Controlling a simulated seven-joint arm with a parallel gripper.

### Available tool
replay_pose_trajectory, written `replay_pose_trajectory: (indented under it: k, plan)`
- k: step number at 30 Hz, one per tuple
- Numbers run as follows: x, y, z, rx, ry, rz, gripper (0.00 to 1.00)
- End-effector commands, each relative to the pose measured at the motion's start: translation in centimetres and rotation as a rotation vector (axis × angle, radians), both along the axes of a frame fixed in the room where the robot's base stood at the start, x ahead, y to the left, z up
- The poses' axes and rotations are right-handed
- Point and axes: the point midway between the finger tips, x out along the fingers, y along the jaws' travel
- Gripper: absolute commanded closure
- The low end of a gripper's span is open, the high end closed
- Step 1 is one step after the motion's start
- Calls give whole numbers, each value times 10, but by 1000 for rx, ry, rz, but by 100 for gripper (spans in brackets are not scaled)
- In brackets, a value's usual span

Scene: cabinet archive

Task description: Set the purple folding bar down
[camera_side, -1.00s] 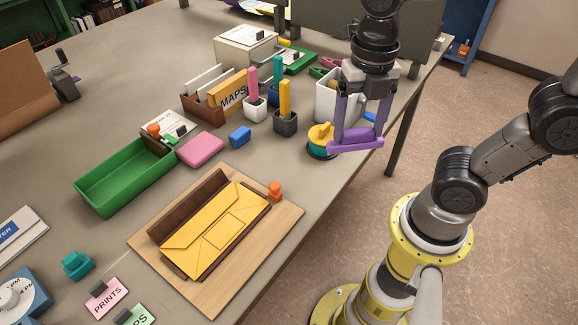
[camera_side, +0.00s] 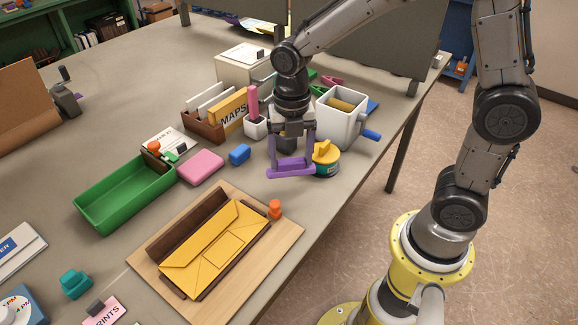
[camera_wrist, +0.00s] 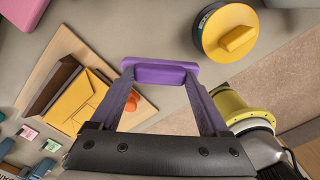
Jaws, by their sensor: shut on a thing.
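The purple folding bar (camera_side: 291,169) is held crosswise at the tips of my gripper (camera_side: 292,162). In the wrist view the bar (camera_wrist: 160,72) spans between the two fingertips of my gripper (camera_wrist: 160,78), which are shut on it. The bar is low over the table, just left of a teal pot with a yellow knobbed lid (camera_side: 326,157). I cannot tell whether it touches the tabletop. A wooden board (camera_side: 283,231) carries a yellow envelope (camera_side: 218,250) and dark brown strips, in front and left of the bar.
A white bin with a blue-handled crank (camera_side: 341,117) stands behind and right of the bar. Bare table lies between the bar and the board; the table edge is to the right.

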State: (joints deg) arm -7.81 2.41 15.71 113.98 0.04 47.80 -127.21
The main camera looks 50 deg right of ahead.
Motion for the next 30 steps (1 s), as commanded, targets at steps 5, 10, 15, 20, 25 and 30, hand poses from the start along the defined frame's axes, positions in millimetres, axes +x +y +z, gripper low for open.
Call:
replay_pose_trajectory:
  k: [5, 10, 15, 20, 25, 30]
  plan:
    - [5, 1, -25, -1, 5, 0, 65]
    - [6, 1, -37, 0, 0, 0, 65]
    - [6, 1, -37, 0, 0, 0, 65]
    - [5, 1, -39, 0, 1, 0, 65]
    - [5, 1, -40, 0, 1, 0, 1]
    - [5, 1, -40, 0, 1, 0, 0]
